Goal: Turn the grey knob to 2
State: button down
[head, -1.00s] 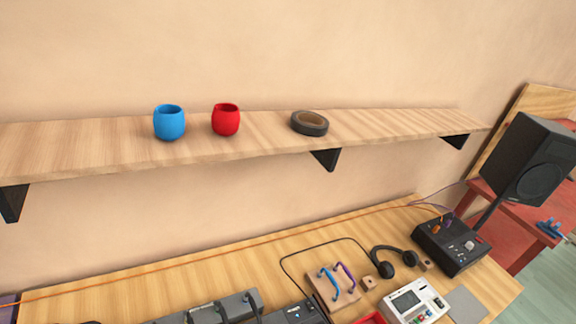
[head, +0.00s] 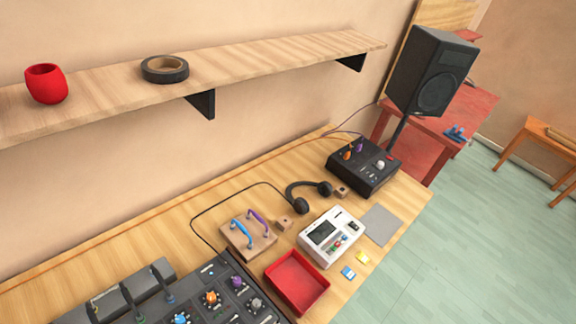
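A black box (head: 362,168) at the back right of the wooden table carries a pale grey knob (head: 381,165), plus an orange and a purple plug. A dark panel (head: 215,296) at the bottom edge has an orange knob (head: 211,297), a blue knob (head: 180,318) and a grey knob (head: 256,304). The scale marks and pointers of both grey knobs are too small to read, and I cannot tell which one the task names. My gripper is not in view.
A white device (head: 330,236), a red tray (head: 297,283), headphones (head: 302,205) and a board with blue and purple handles (head: 247,243) crowd the table (head: 160,226). A shelf (head: 105,99) runs above. A speaker (head: 431,72) stands at right; green floor is open there.

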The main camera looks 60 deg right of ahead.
aim_at(256, 304)
jog(key=k+z, duration=0.35)
jog(key=k, duration=0.4)
jog(key=k+l+z, duration=0.1)
jog(key=k+z, duration=0.2)
jog(key=k, duration=0.45)
jog(key=k+l, duration=0.15)
jog(key=k, duration=0.55)
jog(key=i+l, duration=0.15)
jog(key=i, duration=0.55)
jog(key=i+l, duration=0.2)
jog(key=i, duration=0.45)
jog(key=i+l, duration=0.15)
jog(key=i, duration=0.55)
jog(key=i+l, duration=0.15)
jog(key=i, duration=0.5)
